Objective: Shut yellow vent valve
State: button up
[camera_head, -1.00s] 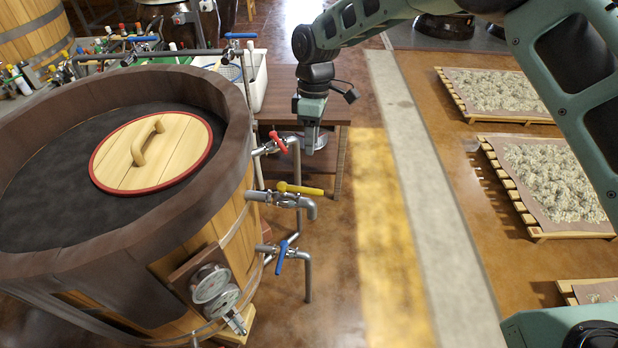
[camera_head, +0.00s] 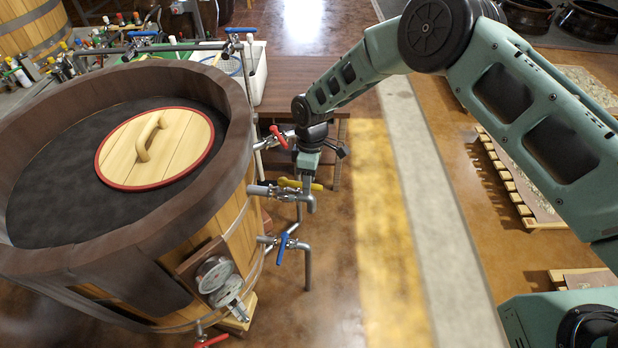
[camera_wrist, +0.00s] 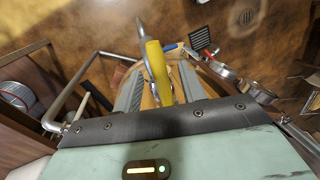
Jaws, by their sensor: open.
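The yellow vent valve's handle (camera_head: 289,183) is on the middle metal pipe (camera_head: 262,191) at the side of the wooden vat. The handle points outward, roughly in line with the pipe. My gripper (camera_head: 307,177) is at this handle from above and hides part of it. In the wrist view the yellow handle (camera_wrist: 157,66) runs between the two grey fingers of my gripper (camera_wrist: 159,82). The fingers are open, one on each side of it. Whether either finger touches it I cannot tell.
A red-handled valve (camera_head: 278,137) is just above, close to my wrist. A blue-handled valve (camera_head: 282,248) is below. Round gauges (camera_head: 215,274) are on the vat (camera_head: 120,262). A wooden table (camera_head: 290,100) stands behind.

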grip_shut()
jog(key=shift+s, duration=0.1)
jog(key=s+a+m+t+y+b, duration=0.1)
jog(key=s+a+m+b, duration=0.5)
jog(key=m, duration=1.1)
jog(key=shift+a+m+t+y+b, duration=0.3)
jog(key=shift+a+t+y+b, duration=0.15)
jog(key=shift+a+t, duration=0.5)
jog(key=shift+a+r, duration=0.1)
jog(key=shift+a, duration=0.05)
